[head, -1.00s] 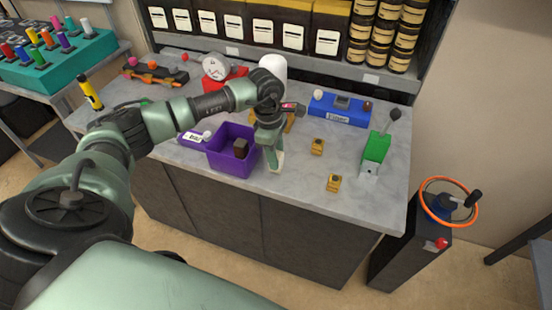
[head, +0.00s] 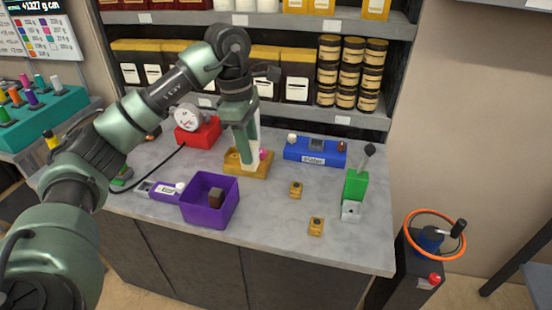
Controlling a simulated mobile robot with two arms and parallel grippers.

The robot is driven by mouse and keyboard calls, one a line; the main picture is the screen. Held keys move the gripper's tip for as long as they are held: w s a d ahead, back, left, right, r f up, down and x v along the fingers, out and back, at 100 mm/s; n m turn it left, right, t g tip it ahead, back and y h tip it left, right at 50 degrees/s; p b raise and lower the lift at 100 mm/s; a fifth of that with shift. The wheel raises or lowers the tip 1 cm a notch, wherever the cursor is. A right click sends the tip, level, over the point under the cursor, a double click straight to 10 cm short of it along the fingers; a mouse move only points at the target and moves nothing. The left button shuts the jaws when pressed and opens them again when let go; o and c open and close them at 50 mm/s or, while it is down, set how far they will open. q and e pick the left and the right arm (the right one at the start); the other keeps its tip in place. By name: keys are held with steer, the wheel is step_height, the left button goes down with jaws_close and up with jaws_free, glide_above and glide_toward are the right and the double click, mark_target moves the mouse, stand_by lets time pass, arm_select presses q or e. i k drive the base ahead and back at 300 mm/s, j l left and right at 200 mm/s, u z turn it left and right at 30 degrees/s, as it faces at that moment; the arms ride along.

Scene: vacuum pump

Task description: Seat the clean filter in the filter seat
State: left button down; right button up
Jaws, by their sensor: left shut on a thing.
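My left gripper (head: 247,160) points down over a yellow base (head: 262,168) near the middle of the bench. It is shut on a pale piece, mostly hidden by the fingers; I take it to be the clean filter, but its shape is not clear. The yellow base appears to be the filter seat; its upper side is largely hidden behind the gripper. I cannot tell whether the held piece touches it. A small pink knob (head: 263,154) shows at the base. A brown block (head: 216,198) lies in the purple bin (head: 208,216). My right gripper is not in view.
A red gauge unit (head: 199,134) stands left of the gripper. A blue block (head: 314,151), a green device (head: 355,189) and two small yellow pieces (head: 296,188) (head: 316,226) are to the right. Shelves of jars (head: 350,75) rise behind.

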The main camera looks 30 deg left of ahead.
mark_target(316, 147)
steer(key=i+j+z, duration=0.4)
steer(key=i+j, duration=0.4)
